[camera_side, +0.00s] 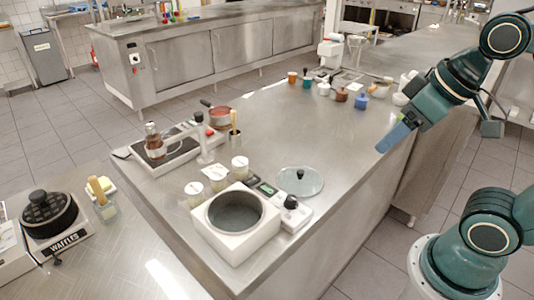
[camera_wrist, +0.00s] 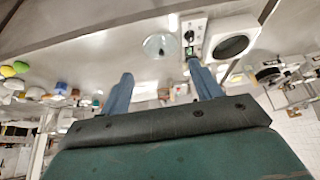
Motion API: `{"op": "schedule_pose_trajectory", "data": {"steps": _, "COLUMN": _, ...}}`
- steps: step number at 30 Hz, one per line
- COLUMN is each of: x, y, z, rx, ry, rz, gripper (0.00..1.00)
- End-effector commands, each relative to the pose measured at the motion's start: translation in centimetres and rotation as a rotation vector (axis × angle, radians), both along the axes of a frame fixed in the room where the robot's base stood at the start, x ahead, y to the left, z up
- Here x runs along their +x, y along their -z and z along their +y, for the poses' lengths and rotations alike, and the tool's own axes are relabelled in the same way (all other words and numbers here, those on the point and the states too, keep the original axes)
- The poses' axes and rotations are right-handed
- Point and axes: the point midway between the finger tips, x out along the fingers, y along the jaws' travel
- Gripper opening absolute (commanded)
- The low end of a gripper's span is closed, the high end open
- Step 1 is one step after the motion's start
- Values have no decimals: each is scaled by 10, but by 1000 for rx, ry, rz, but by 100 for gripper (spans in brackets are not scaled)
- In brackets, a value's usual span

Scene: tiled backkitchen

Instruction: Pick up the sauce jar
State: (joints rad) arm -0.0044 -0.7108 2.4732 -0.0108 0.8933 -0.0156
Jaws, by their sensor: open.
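I cannot tell for sure which vessel is the sauce jar. Several small lidded pots stand at the far end of the steel counter (camera_side: 290,130), among them a brown jar (camera_side: 341,95) and a blue jar (camera_side: 361,101). A dark brown glass jar (camera_side: 154,143) stands on the appliance at the counter's left. My gripper (camera_side: 392,138) hangs in the air near the counter's right edge, apart from all the jars. In the wrist view its two blue fingers (camera_wrist: 162,88) are spread with nothing held. Small colored pots show blurred at the left of the wrist view.
A glass lid (camera_side: 299,181) lies flat near a white cooker with a round dark well (camera_side: 268,241). Several pale lidded cups (camera_side: 217,179) stand left of it. A red saucepan (camera_side: 220,117) sits behind. The counter's middle is clear.

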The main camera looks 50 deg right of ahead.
Motion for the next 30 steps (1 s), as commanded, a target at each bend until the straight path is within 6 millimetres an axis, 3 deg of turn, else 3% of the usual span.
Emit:
{"op": "schedule_pose_trajectory", "data": {"steps": 8, "x": 46, "y": -12, "z": 14, "rx": -18, "ry": -120, "rz": 26, "gripper": 64}}
{"op": "schedule_pose_trajectory", "data": {"steps": 16, "x": 106, "y": -16, "z": 34, "rx": -33, "ry": -273, "rz": 50, "gripper": 64}}
{"op": "schedule_pose_trajectory", "data": {"steps": 30, "x": 211, "y": 11, "z": 78, "rx": -42, "ry": -536, "rz": 80, "gripper": 64}}
